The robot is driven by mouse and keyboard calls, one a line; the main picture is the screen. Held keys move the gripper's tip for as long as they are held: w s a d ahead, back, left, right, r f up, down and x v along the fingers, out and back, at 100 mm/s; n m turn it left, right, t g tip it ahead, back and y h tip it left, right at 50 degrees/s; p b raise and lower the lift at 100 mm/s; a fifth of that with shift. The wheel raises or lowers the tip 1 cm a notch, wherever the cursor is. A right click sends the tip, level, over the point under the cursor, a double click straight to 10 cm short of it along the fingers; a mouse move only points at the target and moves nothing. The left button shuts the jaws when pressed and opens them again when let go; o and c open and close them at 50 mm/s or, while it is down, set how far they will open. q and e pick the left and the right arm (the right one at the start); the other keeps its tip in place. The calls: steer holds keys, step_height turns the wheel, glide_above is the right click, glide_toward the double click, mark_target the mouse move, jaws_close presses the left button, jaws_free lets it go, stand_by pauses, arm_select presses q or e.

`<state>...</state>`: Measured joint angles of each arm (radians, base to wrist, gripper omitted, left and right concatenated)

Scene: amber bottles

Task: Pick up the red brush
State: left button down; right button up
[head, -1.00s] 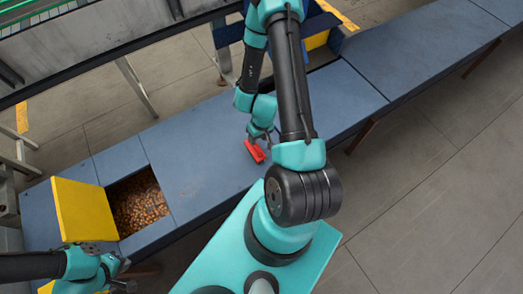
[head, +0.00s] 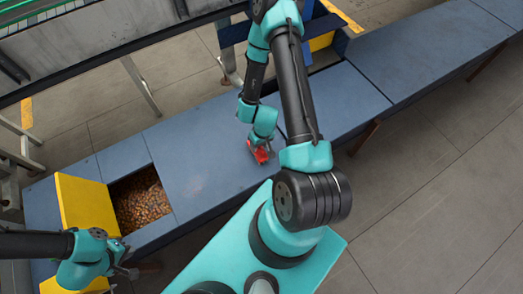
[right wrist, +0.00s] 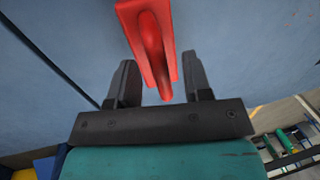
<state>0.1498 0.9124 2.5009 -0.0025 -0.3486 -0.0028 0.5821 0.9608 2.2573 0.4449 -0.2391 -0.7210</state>
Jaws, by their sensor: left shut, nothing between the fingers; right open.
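The red brush (head: 260,152) lies on the blue bench top, near the middle of the head view. My right gripper (head: 256,143) is right over it and partly hides it. In the right wrist view the red brush (right wrist: 152,45) has its handle end between the two open dark fingers (right wrist: 158,82). A gap shows on both sides of the handle. I cannot tell how high the fingers are above the bench. My left gripper (head: 131,272) is shut and empty at the lower left, beside the yellow panel.
The blue bench (head: 200,150) runs diagonally across the view. An opening in it holds many brown nut-like pieces (head: 141,203). A yellow panel (head: 88,206) stands at its left edge. The bench top around the brush is clear.

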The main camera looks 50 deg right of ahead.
steer(key=shift+a+f, duration=0.1)
steer(key=shift+f, duration=0.55)
jaws_close()
stand_by(0.4)
